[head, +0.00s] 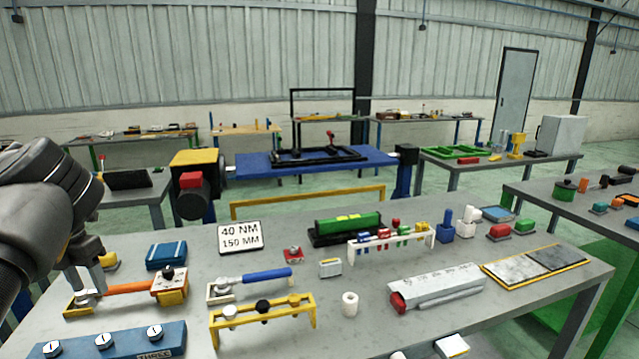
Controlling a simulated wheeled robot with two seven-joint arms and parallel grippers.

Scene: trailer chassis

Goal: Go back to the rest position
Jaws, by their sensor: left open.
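My dark left arm comes in from the left edge. My left gripper (86,284) points down, open, over the left end of the grey workbench (365,262). Its fingers are close to the left end of an orange-handled tool (130,288) that lies on yellow supports. I cannot tell whether they touch it. My right gripper is not in view.
Near the left gripper are a blue block (166,255), a blue-handled tool (262,276) and a blue rack with several round studs (118,341). A yellow rack (262,318) and a "40 NM 150 MM" sign (240,237) stand further right. Behind is a blue table (370,158).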

